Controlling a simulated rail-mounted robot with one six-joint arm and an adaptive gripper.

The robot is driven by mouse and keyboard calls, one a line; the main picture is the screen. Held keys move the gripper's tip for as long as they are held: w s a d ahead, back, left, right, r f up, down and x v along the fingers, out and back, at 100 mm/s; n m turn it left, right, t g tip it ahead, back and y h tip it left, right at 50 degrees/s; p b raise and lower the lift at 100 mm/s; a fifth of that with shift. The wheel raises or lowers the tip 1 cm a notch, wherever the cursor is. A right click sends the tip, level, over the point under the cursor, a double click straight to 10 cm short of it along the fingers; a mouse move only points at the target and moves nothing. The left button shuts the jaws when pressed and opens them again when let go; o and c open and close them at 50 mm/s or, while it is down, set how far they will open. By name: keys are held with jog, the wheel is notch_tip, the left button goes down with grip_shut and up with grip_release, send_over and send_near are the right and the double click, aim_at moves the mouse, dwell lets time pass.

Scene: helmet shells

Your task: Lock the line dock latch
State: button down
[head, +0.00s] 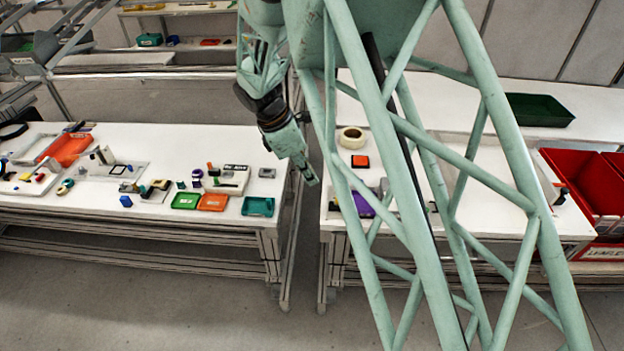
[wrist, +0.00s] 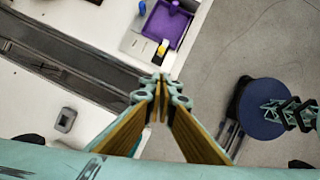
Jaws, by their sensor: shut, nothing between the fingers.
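My gripper (head: 312,180) is shut and empty in the head view, pointing down over the gap between the two white tables. In the wrist view its closed fingers (wrist: 160,84) meet in the middle. I cannot pick out a line dock latch with certainty in either view. A small grey block (head: 267,173) lies on the left table near its right edge, left of my gripper; it also shows in the wrist view (wrist: 65,120). A white box-like device (head: 230,179) stands farther left on that table. My arm's lattice hides part of the right table.
The left table (head: 150,215) holds green, orange and teal trays and several small parts. The right table (head: 490,205) carries a tape roll (head: 352,137), a purple tray (wrist: 160,28) and a dark green tray (head: 538,109). Red bins (head: 575,185) stand at far right.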

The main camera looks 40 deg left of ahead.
jog(key=shift+s+a, duration=0.1)
jog(key=shift+a, duration=0.05)
jog(key=shift+s+a+b, duration=0.45)
jog(key=shift+b, duration=0.55)
jog(key=shift+d+f, duration=0.1)
jog(key=shift+f, duration=0.1)
jog(key=b, duration=0.1)
send_over(335, 204)
jog(key=s+a, duration=0.2)
jog(key=s, duration=0.1)
jog(key=f, duration=0.9)
jog(key=shift+a, duration=0.2)
jog(key=shift+w+d, duration=0.45)
jog(key=shift+w, duration=0.2)
